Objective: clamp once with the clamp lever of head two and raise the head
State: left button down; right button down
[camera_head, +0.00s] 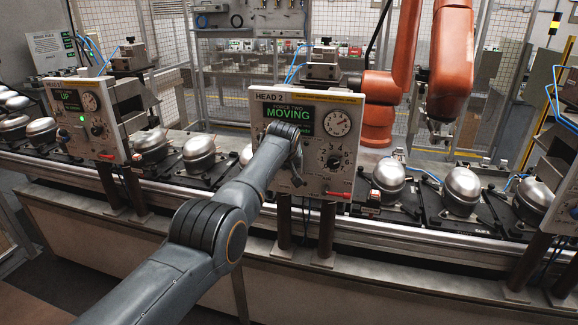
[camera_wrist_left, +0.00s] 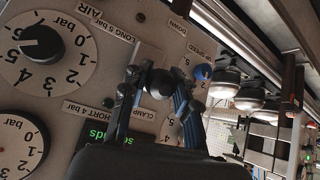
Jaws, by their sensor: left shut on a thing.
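The head two panel (camera_head: 265,113) is a pale box labelled HEAD 2, with a green display (camera_head: 288,115) reading MOVING and a round gauge (camera_head: 338,122). My left arm reaches across its lower left front and hides that part. In the wrist view my left gripper (camera_wrist_left: 158,82) has its two fingers on either side of the black ball knob of the clamp lever (camera_wrist_left: 162,87), shut on it. A CLAMP label (camera_wrist_left: 167,140) is beside it. The fingertips are hidden behind my wrist in the head view. My right gripper is in neither view.
A blue knob (camera_wrist_left: 203,72) sits close beside the gripper, and a large dial (camera_wrist_left: 45,50) is on the panel. Silver compressors (camera_head: 390,174) stand along the conveyor. An orange robot arm (camera_head: 452,60) stands behind.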

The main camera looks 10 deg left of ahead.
pick_arm(q)
jog(key=c, duration=1)
grip_release()
jog(key=shift+s+r, duration=0.1)
jog(key=shift+r, duration=0.1)
jog(key=shift+v, duration=5.95)
jog(key=shift+d, duration=0.1)
